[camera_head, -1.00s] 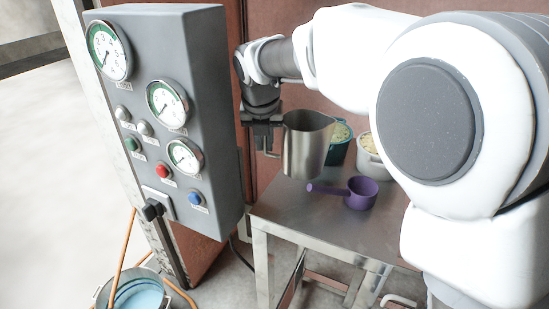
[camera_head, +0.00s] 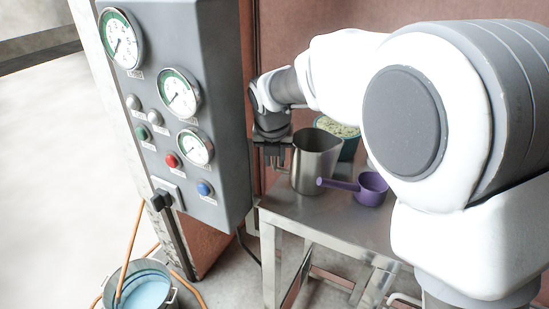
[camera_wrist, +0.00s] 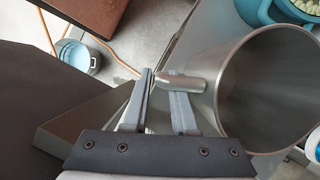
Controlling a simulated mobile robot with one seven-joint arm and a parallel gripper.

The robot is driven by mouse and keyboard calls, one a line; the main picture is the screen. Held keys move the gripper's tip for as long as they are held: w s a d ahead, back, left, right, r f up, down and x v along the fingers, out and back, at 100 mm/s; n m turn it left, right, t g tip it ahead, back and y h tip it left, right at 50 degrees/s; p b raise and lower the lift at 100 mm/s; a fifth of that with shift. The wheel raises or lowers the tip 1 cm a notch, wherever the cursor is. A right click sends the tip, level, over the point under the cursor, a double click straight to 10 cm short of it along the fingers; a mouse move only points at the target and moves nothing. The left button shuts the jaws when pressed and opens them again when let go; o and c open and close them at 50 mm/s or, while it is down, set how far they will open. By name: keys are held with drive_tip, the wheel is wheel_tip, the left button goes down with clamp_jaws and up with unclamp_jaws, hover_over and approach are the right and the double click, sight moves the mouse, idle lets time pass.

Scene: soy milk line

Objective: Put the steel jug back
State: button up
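The steel jug (camera_head: 316,163) is upright at the back left of the metal table, its base at or just above the top; any small gap cannot be made out. My gripper (camera_head: 275,160) is at the jug's left side, on its handle. In the wrist view the jug (camera_wrist: 262,95) is at the right with its open mouth towards me, and no contents can be made out. The handle (camera_wrist: 182,83) reaches left between the fingers of my gripper (camera_wrist: 162,90), which look shut on it. The lower handle is hidden.
A purple scoop (camera_head: 371,188) lies close to the jug's right. A teal pot (camera_head: 349,148) with pale contents stands behind it. The grey gauge panel (camera_head: 190,100) rises close to my gripper's left. The table's front (camera_head: 315,214) is clear. A pail (camera_head: 146,289) stands on the floor.

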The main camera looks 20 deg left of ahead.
drive_tip(key=shift+o, duration=1.1)
drive_tip(key=shift+s+r, duration=0.15)
drive_tip(key=shift+r, duration=0.4)
drive_tip(key=p+v, duration=0.1)
drive_tip(key=v, duration=1)
